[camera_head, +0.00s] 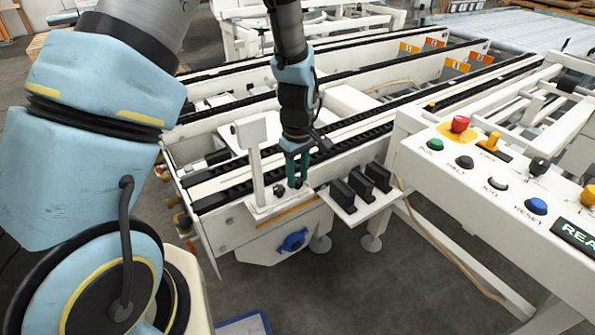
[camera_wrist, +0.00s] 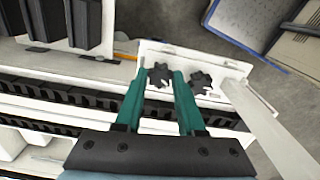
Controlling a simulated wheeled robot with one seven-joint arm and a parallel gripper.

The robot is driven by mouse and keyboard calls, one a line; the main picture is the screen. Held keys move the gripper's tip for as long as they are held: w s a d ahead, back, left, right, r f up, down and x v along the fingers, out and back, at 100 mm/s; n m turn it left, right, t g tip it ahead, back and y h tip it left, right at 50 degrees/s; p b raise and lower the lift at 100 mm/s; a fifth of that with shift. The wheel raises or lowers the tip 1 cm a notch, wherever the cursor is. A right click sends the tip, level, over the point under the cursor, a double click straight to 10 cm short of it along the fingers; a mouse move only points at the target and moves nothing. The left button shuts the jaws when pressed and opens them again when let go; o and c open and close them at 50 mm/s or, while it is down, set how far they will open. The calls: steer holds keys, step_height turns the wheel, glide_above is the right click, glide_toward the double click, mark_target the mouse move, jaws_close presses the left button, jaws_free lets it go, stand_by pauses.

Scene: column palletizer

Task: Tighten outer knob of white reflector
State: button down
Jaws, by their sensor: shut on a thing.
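The white reflector, a flat white plate on a post (camera_head: 252,135), stands upright on a white bracket at the near end of the conveyor; its post is also in the wrist view (camera_wrist: 262,125). Two dark star-shaped knobs sit on the bracket. My gripper (camera_head: 298,183) points down at the bracket. In the wrist view its teal fingers (camera_wrist: 160,73) are shut on the outer knob (camera_wrist: 159,76), the one farther from the post. The inner knob (camera_wrist: 201,82) is free, between the right finger and the post. In the head view the fingers mostly hide the outer knob.
Black blocks (camera_head: 343,194) stand on a white shelf right of the bracket. A blue knob (camera_head: 292,240) is on the panel below. A control panel with coloured buttons (camera_head: 460,124) is at the right. Conveyor rails run behind my gripper.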

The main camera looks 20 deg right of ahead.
mark_target(297, 179)
steer(key=m+p, duration=0.1)
steer(key=m, duration=0.4)
steer(key=shift+r+m+p, duration=0.1)
steer(key=shift+m+p, duration=0.25)
steer(key=shift+m, duration=0.05)
steer(key=m+p, duration=0.1)
steer(key=m, duration=0.4)
stand_by(0.4)
steer(key=c, duration=0.5)
jaws_free()
step_height(297, 179, up, 11)
steer(key=shift+f, duration=0.2)
